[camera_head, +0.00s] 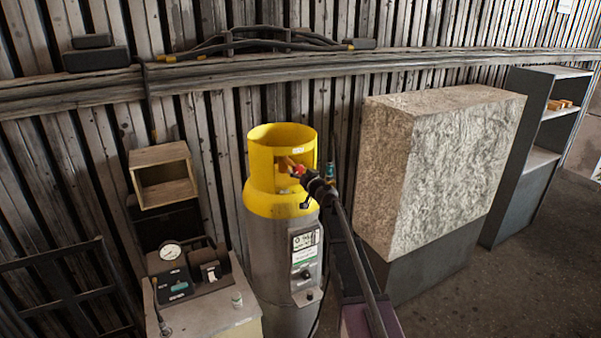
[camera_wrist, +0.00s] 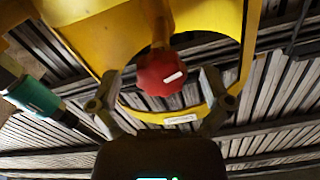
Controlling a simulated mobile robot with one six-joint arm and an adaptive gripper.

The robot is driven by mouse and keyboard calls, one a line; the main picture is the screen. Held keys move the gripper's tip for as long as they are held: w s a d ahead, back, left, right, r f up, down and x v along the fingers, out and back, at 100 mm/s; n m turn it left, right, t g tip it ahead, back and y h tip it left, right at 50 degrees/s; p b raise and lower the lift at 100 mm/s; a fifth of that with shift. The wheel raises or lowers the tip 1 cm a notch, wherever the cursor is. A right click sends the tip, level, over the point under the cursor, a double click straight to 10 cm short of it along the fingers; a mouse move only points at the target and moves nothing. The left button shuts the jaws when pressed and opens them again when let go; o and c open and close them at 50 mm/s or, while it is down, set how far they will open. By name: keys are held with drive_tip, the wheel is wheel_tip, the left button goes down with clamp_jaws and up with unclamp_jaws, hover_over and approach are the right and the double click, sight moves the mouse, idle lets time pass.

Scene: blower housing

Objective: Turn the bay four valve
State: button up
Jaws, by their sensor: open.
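A red valve knob (camera_wrist: 161,73) with a white mark sits on a brass-coloured stem inside the yellow collar (camera_head: 281,148) of a tall grey cylinder (camera_head: 284,262). In the head view, only a small part of the red knob (camera_head: 299,170) shows at the collar's opening. My gripper (camera_head: 306,175) is at that opening, at the end of my dark arm. In the wrist view, my gripper's two fingers (camera_wrist: 161,82) are spread, one on each side of the knob, with gaps between. The knob looks slightly beyond the fingertips; exact depth is unclear. No bay number is readable.
A teal fitting (camera_wrist: 36,98) is beside the collar. A bench (camera_head: 205,308) with a gauge (camera_head: 170,251) stands left, below an open wooden box (camera_head: 163,177). A large stone-like block (camera_head: 440,165) stands right. A slatted wall (camera_head: 340,120) is close behind.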

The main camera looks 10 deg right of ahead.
drive_tip(key=shift+w+a, duration=0.1)
drive_tip(key=shift+w, duration=0.15)
drive_tip(key=c, duration=1.1)
drive_tip(key=shift+c, duration=0.2)
